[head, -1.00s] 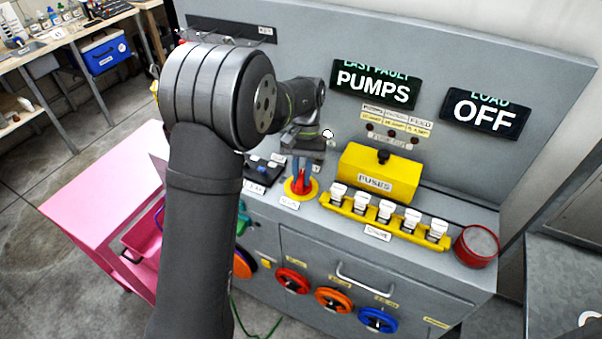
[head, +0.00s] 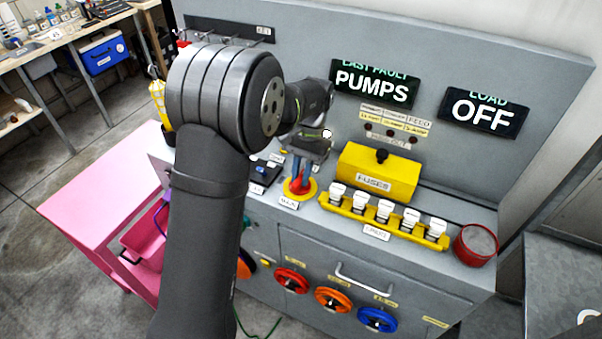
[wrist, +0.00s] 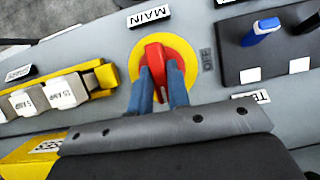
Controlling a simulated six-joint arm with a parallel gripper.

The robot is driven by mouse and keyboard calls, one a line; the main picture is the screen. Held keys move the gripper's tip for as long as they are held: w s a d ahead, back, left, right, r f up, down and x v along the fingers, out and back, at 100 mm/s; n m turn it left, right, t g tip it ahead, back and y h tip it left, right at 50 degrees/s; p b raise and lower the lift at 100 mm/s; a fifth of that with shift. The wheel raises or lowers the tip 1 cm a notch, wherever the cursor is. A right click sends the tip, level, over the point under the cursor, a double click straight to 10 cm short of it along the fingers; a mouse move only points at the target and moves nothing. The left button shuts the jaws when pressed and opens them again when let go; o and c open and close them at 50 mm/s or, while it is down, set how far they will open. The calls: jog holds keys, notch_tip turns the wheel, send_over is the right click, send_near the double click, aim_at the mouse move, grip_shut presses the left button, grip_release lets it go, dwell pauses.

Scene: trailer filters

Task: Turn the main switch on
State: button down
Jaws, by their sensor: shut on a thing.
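The main switch is a red knob (head: 297,186) on a yellow disc (head: 310,192), with a MAIN label (head: 289,203) in front of it. My gripper (head: 300,182) reaches down to it from above, its blue fingers at the knob. In the wrist view the gripper (wrist: 163,88) is shut on the red knob (wrist: 156,53), one finger on each side. The yellow disc (wrist: 176,52) shows around the knob. The load display (head: 484,113) reads OFF. The fault display (head: 374,84) reads PUMPS.
A yellow fuses box (head: 377,172) and a yellow rail (head: 370,214) of several white fuses stand right of the switch. A dark panel (head: 264,173) with a blue switch lies to its left. A red round tin (head: 476,245) is at the right end.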

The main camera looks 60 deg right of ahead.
jog(key=c, duration=1.4)
grip_release()
jog(key=shift+o, duration=0.2)
jog(key=v, duration=1.2)
jog(key=x, duration=1.2)
